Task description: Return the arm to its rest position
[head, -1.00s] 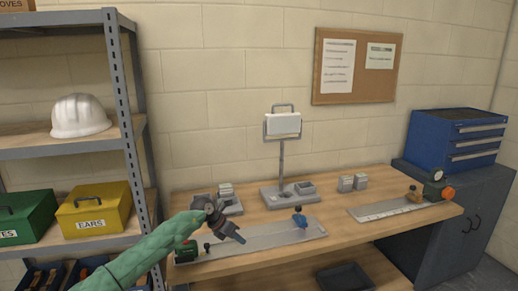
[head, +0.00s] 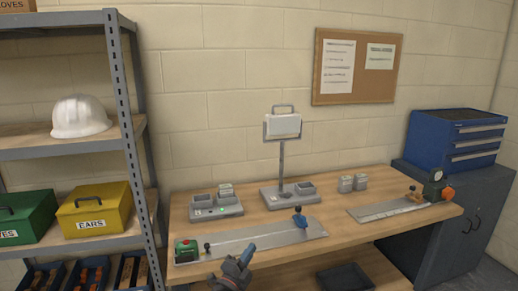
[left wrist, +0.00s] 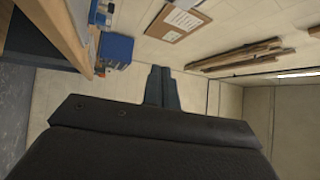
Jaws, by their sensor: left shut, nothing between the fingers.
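My left gripper (head: 241,262) is low in the head view, in front of the bench's near edge. Its fingers are shut and hold nothing. In the left wrist view the closed fingers (left wrist: 161,88) point out over the room, with nothing between them. The arm behind the gripper is out of the head view. My right gripper is in neither view.
A metal shelf post (head: 125,130) rises at left. A blue drawer chest (head: 455,138) stands at right.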

